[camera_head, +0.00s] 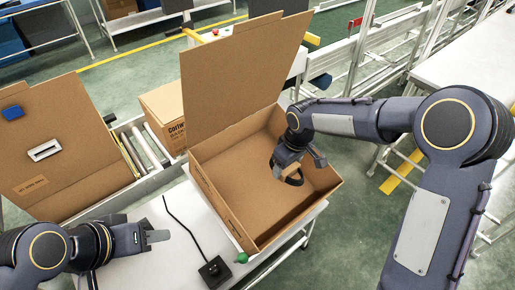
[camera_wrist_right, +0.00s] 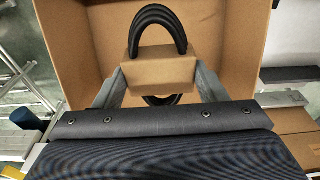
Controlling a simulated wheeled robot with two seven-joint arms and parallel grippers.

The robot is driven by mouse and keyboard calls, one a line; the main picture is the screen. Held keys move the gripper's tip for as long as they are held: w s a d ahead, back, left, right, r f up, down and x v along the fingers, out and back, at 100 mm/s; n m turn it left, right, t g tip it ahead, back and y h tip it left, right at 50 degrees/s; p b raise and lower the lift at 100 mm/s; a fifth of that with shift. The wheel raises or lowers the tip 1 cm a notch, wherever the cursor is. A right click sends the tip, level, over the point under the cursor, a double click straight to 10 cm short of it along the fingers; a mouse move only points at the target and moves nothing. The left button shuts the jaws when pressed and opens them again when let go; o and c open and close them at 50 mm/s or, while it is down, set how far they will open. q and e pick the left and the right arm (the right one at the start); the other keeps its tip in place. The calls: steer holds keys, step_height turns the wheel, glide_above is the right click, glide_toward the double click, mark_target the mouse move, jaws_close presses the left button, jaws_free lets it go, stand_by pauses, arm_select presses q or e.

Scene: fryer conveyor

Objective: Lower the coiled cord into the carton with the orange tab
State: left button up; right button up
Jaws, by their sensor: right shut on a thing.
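The coiled cord (camera_wrist_right: 160,22) is a black bundle with a brown cardboard sleeve (camera_wrist_right: 160,70) around its middle. My right gripper (camera_wrist_right: 158,82) is shut on the sleeve, with black loops showing above and below it. In the head view the right gripper (camera_head: 300,165) and cord (camera_head: 291,180) are over or within the open carton (camera_head: 245,230); the exact height is hard to tell. The carton's tall lid (camera_head: 235,80) stands up at the back. An orange patch (camera_head: 313,39) shows at the lid's right edge; whether it is attached is unclear. My left gripper (camera_head: 157,236) is over the white table, apart from the carton.
Another open carton with a blue tab (camera_head: 13,113) stands at the left. A closed box (camera_head: 165,115) sits behind, by a roller conveyor (camera_head: 150,145). A black box with a cable (camera_head: 214,271) and a green knob (camera_head: 241,258) are near the carton's front left.

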steer(key=w+a+r+p, duration=0.5)
steer(key=w+a+p, duration=0.3)
steer(key=w, duration=0.3)
steer(key=shift+w+r, duration=0.2)
steer(key=shift+w, duration=0.05)
steer(key=shift+a, duration=0.1)
steer(key=b, duration=1.7)
glide_above(259, 185)
steer(key=shift+f, duration=11.9)
steer(key=shift+f, duration=0.7)
